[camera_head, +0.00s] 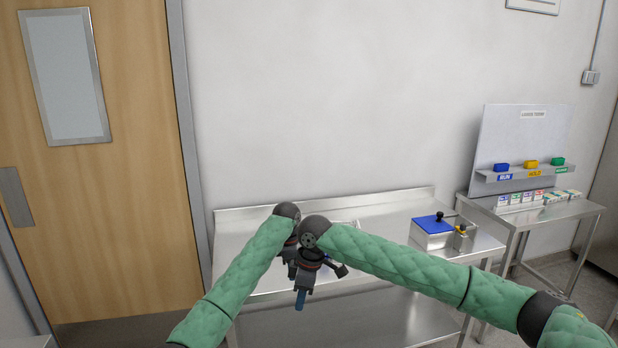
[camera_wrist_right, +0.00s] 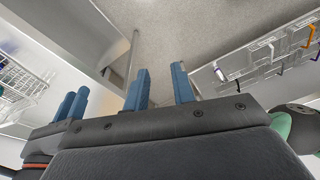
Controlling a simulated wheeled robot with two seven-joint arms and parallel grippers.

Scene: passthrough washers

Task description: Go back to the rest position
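Both my arms, in green padded sleeves, come together low in the middle of the head view, over the steel table. My right gripper (camera_head: 300,301) hangs down in front, its blue fingers seen edge-on. In the right wrist view its two blue fingers (camera_wrist_right: 160,90) stand apart with nothing between them. My left gripper (camera_head: 291,268) is close behind and mostly hidden by the right wrist. Another pair of blue fingers close together (camera_wrist_right: 72,104) shows at the left of the right wrist view, probably the left gripper's; their gap is unclear.
The steel table (camera_head: 235,236) has a raised back edge against the wall. A steel box with a blue lid (camera_head: 433,226) stands on its right part. Further right, a side table (camera_head: 585,208) holds small cartons below a board with coloured bins. A wooden door (camera_head: 130,190) is at left.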

